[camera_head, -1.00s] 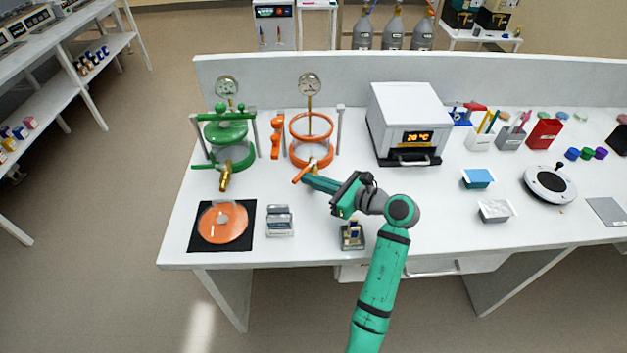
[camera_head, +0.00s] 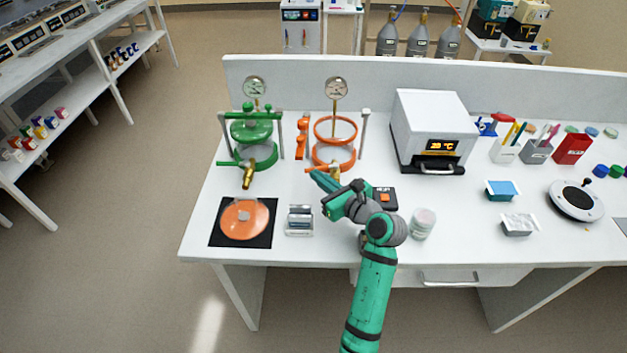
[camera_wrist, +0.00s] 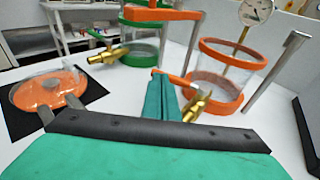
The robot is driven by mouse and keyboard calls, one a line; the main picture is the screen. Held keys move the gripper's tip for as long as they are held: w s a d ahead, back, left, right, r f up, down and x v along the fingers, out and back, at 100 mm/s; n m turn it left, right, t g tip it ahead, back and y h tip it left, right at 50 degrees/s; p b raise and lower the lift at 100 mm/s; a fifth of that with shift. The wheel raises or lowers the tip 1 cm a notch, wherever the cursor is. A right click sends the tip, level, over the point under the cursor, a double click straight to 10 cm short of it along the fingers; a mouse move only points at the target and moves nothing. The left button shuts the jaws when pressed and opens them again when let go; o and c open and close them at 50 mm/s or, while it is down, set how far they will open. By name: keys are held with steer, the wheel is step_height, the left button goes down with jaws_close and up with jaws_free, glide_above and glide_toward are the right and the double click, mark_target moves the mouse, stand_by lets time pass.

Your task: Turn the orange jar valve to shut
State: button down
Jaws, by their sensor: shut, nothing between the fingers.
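The orange jar (camera_head: 322,131) is clear glass with orange rings, under a gauge. It also shows in the wrist view (camera_wrist: 207,95). Its valve has a brass spout (camera_head: 334,172), seen in the wrist view (camera_wrist: 197,106), and an orange handle (camera_wrist: 172,76). The handle points left, crosswise to the spout. My gripper (camera_head: 313,174) is shut and empty. In the wrist view its teal fingers (camera_wrist: 157,78) are together just left of the spout, with the tips at the handle's free end. I cannot tell whether they touch it.
A green jar (camera_head: 266,150) with its own brass spout (camera_head: 248,179) stands left. An orange lid (camera_head: 244,220) lies on a black mat (camera_head: 217,237). An oven (camera_head: 430,115) stands right.

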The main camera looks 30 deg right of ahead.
steer(key=shift+w+a, duration=0.2)
steer(key=shift+w, duration=0.45)
stand_by(0.3)
